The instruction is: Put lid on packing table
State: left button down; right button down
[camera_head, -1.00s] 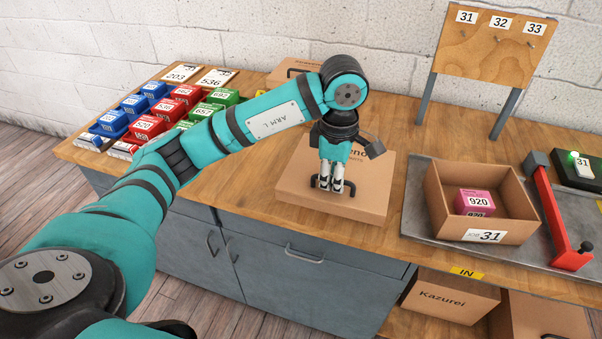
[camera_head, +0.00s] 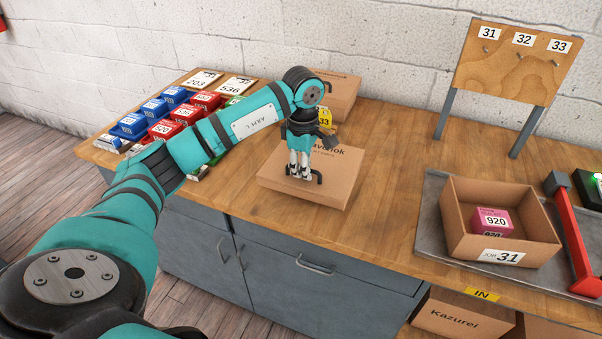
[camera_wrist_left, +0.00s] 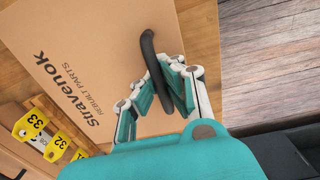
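The lid (camera_head: 335,185) is a flat brown cardboard piece with a black bar handle and "Stravenok Rebuilt Parts" print. It is over the left-middle of the wooden table (camera_head: 395,150), near the front edge; whether it touches the top I cannot tell. The lid fills much of the left wrist view (camera_wrist_left: 100,55). My left gripper (camera_head: 300,177) points down at the lid, its fingers shut on the black handle. In the left wrist view the handle passes between the fingers (camera_wrist_left: 172,88). My right gripper is not in view.
A cardboard box (camera_head: 340,92) and yellow number tags (camera_head: 325,117) stand close behind the lid. Blue and red bins (camera_head: 165,130) are at left. An open box labelled 31 (camera_head: 455,215), holding a pink 920 box (camera_head: 492,222), sits at right. Table between is clear.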

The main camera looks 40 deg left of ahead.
aim_at(301, 179)
pick_arm(q)
jog(key=shift+w+a+f, duration=0.1)
jog(key=shift+a+f, duration=0.05)
jog(key=shift+a, duration=0.35)
notch_tip(301, 179, down, 3)
jog(key=shift+r+p, duration=0.1)
jog(key=shift+p, duration=0.55)
jog(key=shift+f, duration=0.4)
jog(key=c, duration=1.5)
grip_release()
